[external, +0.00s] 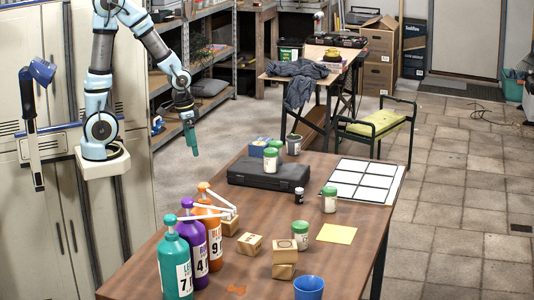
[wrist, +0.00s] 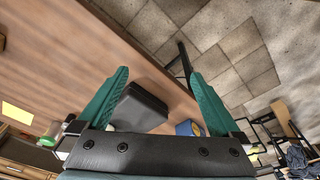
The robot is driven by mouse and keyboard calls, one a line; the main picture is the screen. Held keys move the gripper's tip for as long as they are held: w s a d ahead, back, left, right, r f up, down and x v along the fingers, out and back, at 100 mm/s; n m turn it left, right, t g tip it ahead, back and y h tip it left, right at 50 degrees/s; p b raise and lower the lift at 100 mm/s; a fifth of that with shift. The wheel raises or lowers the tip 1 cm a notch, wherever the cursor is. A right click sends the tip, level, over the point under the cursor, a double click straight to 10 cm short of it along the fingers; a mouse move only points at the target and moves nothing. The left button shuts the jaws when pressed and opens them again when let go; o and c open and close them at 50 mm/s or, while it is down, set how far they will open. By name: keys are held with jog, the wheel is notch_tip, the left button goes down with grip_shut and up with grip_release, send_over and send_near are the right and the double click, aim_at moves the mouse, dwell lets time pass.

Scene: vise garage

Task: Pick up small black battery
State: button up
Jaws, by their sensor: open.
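A small black cylinder (external: 299,196), which looks like the battery, stands upright on the wooden table (external: 190,262). It is just in front of the right end of a black case (external: 262,176). I cannot make it out in the wrist view. My gripper (external: 194,150) hangs in the air to the left of the table's far end, well apart from the cylinder. In the wrist view its two green fingers (wrist: 158,75) are spread with nothing between them.
A white grid sheet (external: 364,181) lies at right. Teal, purple and orange bottles (external: 174,262), wooden blocks (external: 284,262) and a blue cup (external: 309,288) are nearer the front. A blue box (external: 257,148) stands behind the case.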

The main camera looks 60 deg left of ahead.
jog(key=c, duration=0.5)
jog(key=n+t+p, duration=0.1)
jog(key=t+p, duration=0.3)
jog(key=t, duration=0.3)
send_near(299, 196)
jog(key=shift+h, duration=0.4)
jog(key=a, duration=0.2)
jog(key=s+a+f, duration=0.1)
jog(key=a, duration=0.1)
jog(key=s+a, duration=0.1)
jog(key=a, duration=0.1)
jog(key=shift+a+f, duration=0.25)
jog(key=d+t, duration=0.1)
jog(key=d+t+y+p, duration=0.1)
jog(key=d, duration=0.1)
jog(key=s+d+t, duration=0.1)
jog(key=d, duration=0.1)
jog(key=shift+d+f+n+t, duration=0.15)
jog(key=shift+f+n+t, duration=0.2)
jog(key=shift+n+t, duration=0.05)
jog(key=shift+s+d+r+t+y+p, duration=0.1)
jog(key=shift+s+d+t+y+p, duration=0.2)
jog(key=shift+s+d+t+y, duration=0.15)
jog(key=p+x, duration=0.1)
jog(key=x, duration=0.4)
jog(key=shift+r, duration=0.15)
jog(key=shift+p+x, duration=1.6)
jog(key=shift+x, duration=1.4)
